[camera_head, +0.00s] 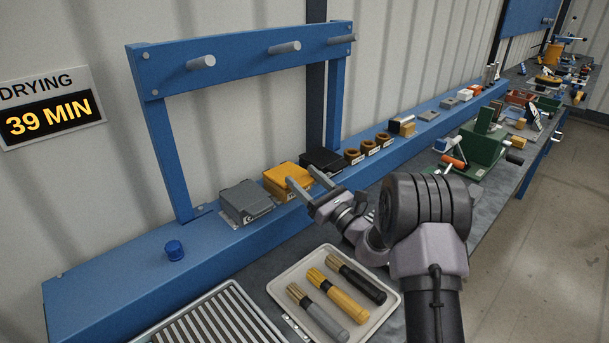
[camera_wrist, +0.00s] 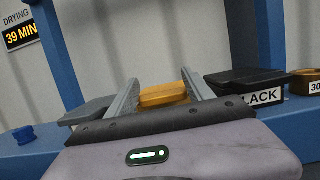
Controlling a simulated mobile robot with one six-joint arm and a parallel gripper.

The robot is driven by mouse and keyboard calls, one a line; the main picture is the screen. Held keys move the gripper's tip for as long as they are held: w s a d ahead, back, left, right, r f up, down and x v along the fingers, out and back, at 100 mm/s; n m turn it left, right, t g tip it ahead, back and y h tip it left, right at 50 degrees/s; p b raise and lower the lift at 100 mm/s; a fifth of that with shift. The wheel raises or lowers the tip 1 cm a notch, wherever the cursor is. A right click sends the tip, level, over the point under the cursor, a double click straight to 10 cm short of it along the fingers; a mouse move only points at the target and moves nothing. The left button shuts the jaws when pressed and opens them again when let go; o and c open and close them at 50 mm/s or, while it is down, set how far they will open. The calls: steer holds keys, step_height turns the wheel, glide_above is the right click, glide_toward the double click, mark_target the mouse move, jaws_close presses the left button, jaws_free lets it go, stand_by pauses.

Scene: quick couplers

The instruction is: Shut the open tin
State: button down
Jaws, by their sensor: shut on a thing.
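Three tins stand in a row on the blue ledge: a grey tin (camera_head: 245,203), a yellow tin (camera_head: 280,181) and a black tin (camera_head: 321,159). All three have their lids lying over them; I cannot tell whether any lid is slightly raised. My gripper (camera_head: 301,177) reaches in from the front right at the yellow tin. In the wrist view the yellow tin (camera_wrist: 163,95) shows between the two fingers of my gripper (camera_wrist: 159,92), which are shut on it. The grey tin (camera_wrist: 86,112) is left and the black tin (camera_wrist: 248,80) right; the fingers hide the yellow tin's sides.
A blue frame with pegs (camera_head: 245,56) rises behind the tins. A blue cap (camera_head: 175,250) stands left on the ledge. Several brown rings (camera_head: 370,147) sit right of the black tin. A white tray (camera_head: 277,287) with three brushes and a slatted rack (camera_head: 215,318) lie in front.

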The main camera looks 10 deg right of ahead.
steer(key=shift+f, duration=0.4)
steer(key=c, duration=2.1)
jaws_free()
steer(key=shift+s+a, duration=0.1)
steer(key=shift+s, duration=0.05)
steer(key=o, duration=1.4)
steer(key=shift+f, duration=0.1)
steer(key=o, duration=0.4)
steer(key=shift+w+a, duration=0.1)
steer(key=shift+w, duration=0.1)
steer(key=shift+s, duration=0.1)
steer(key=shift+s+d, duration=0.25)
steer(key=shift+d, duration=0.1)
steer(key=p+v, duration=0.2)
steer(key=v, duration=1.4)
steer(key=shift+s+f, duration=0.15)
steer(key=shift+s, duration=0.05)
